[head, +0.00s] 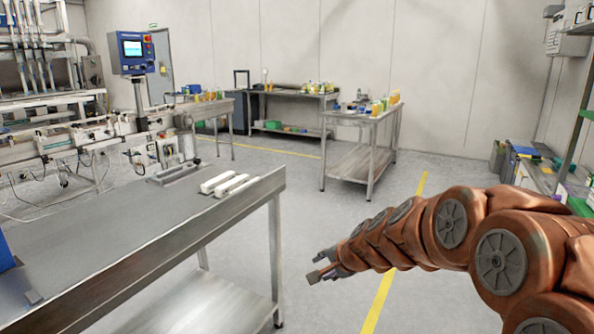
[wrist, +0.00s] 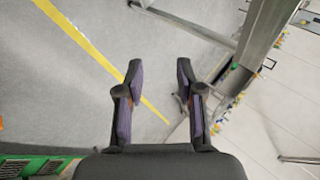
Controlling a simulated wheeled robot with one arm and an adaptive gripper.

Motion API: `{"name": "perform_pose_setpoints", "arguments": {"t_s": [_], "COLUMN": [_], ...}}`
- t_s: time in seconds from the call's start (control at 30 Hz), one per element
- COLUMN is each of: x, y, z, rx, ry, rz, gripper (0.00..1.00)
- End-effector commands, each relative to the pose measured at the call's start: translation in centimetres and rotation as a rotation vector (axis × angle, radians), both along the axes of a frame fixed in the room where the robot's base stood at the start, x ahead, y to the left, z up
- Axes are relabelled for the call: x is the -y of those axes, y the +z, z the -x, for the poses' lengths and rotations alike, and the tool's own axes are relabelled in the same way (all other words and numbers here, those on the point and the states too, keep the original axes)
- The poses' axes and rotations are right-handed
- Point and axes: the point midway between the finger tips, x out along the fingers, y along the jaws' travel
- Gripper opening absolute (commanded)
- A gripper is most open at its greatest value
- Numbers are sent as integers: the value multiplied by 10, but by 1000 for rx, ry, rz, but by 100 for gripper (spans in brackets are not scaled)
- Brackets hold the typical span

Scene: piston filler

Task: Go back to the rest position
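My gripper (head: 322,268) is at the end of my copper-coloured arm, which reaches in from the right in the head view. It hangs over open floor, to the right of the near steel table (head: 150,235) and apart from it.
White bars (head: 222,184) lie on the near table's far right corner. A yellow floor line (head: 380,300) runs past my arm. A steel trolley (head: 362,125) with bottles stands beyond. Shelving (head: 575,150) is at the right. A control panel (head: 131,50) stands at the left.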

Motion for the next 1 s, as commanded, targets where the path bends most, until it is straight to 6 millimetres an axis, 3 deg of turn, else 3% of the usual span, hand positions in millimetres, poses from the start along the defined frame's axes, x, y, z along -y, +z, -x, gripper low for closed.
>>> {"name": "perform_pose_setpoints", "arguments": {"t_s": [0.03,0.1,0.37,0.57,0.8,1.0], "x": [-3,-7,2,32,81,107], "y": [21,33,64,84,106,115], "z": [21,51,170,264,370,420], "rx": [-10,-36,-166,-294,-483,-587], "ry": [60,148,446,636,811,878], "rz": [31,75,253,390,529,581], "gripper": [37,37,37,37,37,37]}}
